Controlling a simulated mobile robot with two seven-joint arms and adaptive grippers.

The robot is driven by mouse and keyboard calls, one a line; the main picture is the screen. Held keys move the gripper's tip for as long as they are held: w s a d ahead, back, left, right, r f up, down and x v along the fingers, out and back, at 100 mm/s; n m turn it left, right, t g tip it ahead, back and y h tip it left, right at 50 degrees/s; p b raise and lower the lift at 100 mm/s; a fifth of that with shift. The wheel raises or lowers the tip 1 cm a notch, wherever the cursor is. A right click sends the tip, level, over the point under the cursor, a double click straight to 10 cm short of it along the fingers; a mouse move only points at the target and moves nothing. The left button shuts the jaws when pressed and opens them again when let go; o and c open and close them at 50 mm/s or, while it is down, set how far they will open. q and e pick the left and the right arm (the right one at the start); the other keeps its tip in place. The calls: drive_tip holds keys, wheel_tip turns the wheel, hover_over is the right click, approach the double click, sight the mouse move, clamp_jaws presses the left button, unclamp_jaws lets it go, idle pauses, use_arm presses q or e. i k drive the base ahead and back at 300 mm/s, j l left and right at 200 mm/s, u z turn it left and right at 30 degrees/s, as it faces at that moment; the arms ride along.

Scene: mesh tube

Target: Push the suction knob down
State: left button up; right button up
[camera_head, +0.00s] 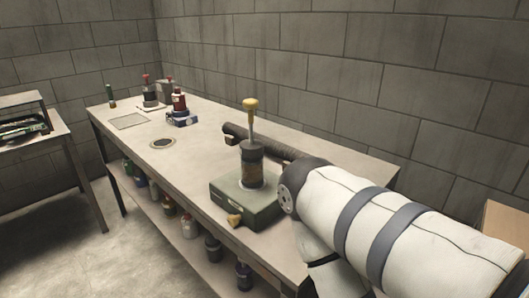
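A squat grey-green device (246,202) stands on the long bench, near its front edge. A dark upright cylinder (252,165) rises from its top. A smaller tan knob (234,219) sticks out low at the device's front. I cannot tell from the picture which one is called the suction knob. My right arm's white links reach in from the lower right, close beside the device. I cannot make out either gripper.
A dark tube-like object (266,143) lies behind the device, partly hidden by it and my arm. The bench (200,160) holds a round inset plate (163,143) and bottles (179,101) farther back. Several bottles stand on its lower shelf. A side table (50,145) is at left.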

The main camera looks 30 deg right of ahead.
sight(250, 104)
drive_tip(key=z, duration=0.85)
